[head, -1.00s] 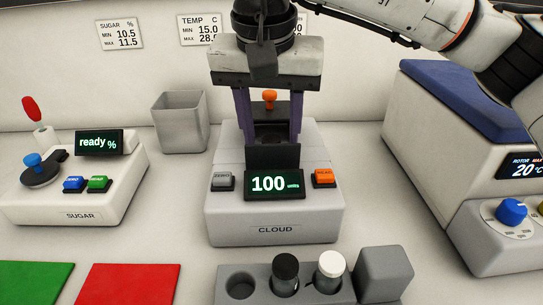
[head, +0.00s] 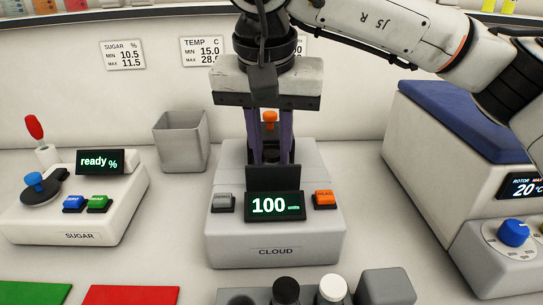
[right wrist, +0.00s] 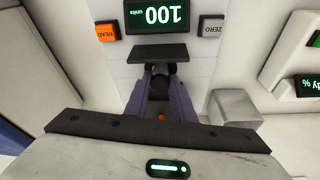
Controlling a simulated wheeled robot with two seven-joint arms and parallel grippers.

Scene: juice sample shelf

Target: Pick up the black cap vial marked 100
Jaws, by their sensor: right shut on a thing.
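My right gripper (head: 270,158) points down into the top of the CLOUD meter (head: 275,236), behind its upright black plate. Its purple fingers are shut on a small dark thing, which looks like a black cap vial (right wrist: 160,74) in the right wrist view. The plate and fingers hide most of it, and no mark can be read on it. The meter display (head: 274,206) reads 100 units. Another black cap vial (head: 286,288) stands in the grey rack (head: 236,297) at the bottom edge, beside a white cap vial (head: 332,288). My left gripper is out of view.
The SUGAR meter (head: 80,222) stands at the left, showing ready. A grey open bin (head: 181,142) stands behind. A blue-lidded machine (head: 450,150) with a blue dial is at the right. Green (head: 32,293) and red (head: 130,296) mats lie in front left.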

